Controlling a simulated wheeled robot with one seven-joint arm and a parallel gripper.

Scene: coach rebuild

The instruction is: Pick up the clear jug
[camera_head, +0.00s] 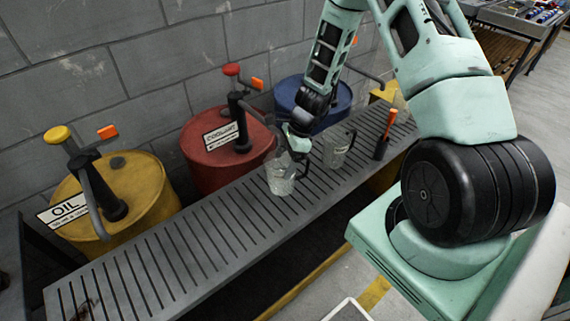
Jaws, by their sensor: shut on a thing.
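The clear jug (281,182) stands upright on or just above the slatted grey bench, in front of the red coolant drum. My gripper (297,152) is at the jug's upper right side and is shut on it. The fingertips and the part of the jug they grip are small and partly hidden, so the exact contact is hard to see. I cannot tell whether the jug's base touches the slats.
A greyish jug with a handle (337,150) stands close on the right, then an orange-handled tool (384,136). Yellow oil (150,205), red coolant (205,165) and blue (340,100) drums with pumps line the wall behind. The slatted bench (190,250) is clear at left.

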